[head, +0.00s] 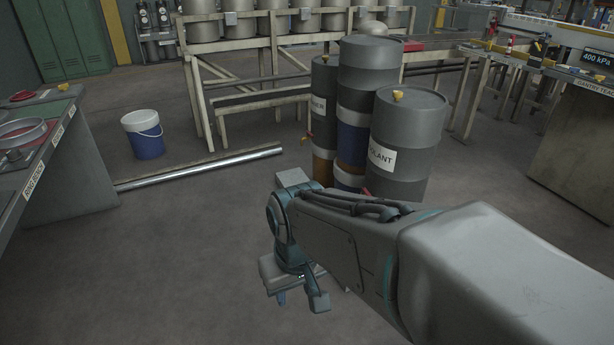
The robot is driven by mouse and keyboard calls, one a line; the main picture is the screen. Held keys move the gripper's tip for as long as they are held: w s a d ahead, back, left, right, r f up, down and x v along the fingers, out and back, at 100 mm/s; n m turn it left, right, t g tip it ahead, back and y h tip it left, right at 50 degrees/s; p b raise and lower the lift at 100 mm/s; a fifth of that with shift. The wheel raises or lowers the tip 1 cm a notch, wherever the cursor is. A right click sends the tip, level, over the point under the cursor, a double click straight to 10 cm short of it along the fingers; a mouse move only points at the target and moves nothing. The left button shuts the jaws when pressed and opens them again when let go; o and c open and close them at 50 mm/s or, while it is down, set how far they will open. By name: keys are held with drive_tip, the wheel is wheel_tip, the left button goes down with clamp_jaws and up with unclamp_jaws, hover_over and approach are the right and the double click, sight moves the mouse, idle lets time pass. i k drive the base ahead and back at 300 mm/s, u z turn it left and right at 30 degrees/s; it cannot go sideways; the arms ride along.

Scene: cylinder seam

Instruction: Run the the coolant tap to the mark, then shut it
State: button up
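The coolant drum (408,125) is a tall grey drum with a white label reading "OLANT", its first letter cut off. It stands upright at the right front of a group of drums. A small red part (367,191) shows at its lower left, just above my arm; I cannot tell if it is the tap. My arm hides the floor in front of the drum. No mark or receiving vessel can be made out there. My gripper (298,297) hangs low over the floor, left of and nearer than the drum, apart from it. Its fingers are partly hidden.
Two more drum stacks, a grey-topped one (370,65) and one labelled "...ER" (323,85), stand close behind. An orange tap (307,138) sticks out left. A blue bucket (146,140) and a metal pipe (200,168) are on the floor.

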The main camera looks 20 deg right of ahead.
sight(367, 193)
drive_tip(key=u, duration=0.05)
drive_tip(key=k, duration=0.45)
drive_tip(key=z, duration=0.8)
drive_tip(key=i, duration=1.6)
drive_tip(key=u, duration=0.55)
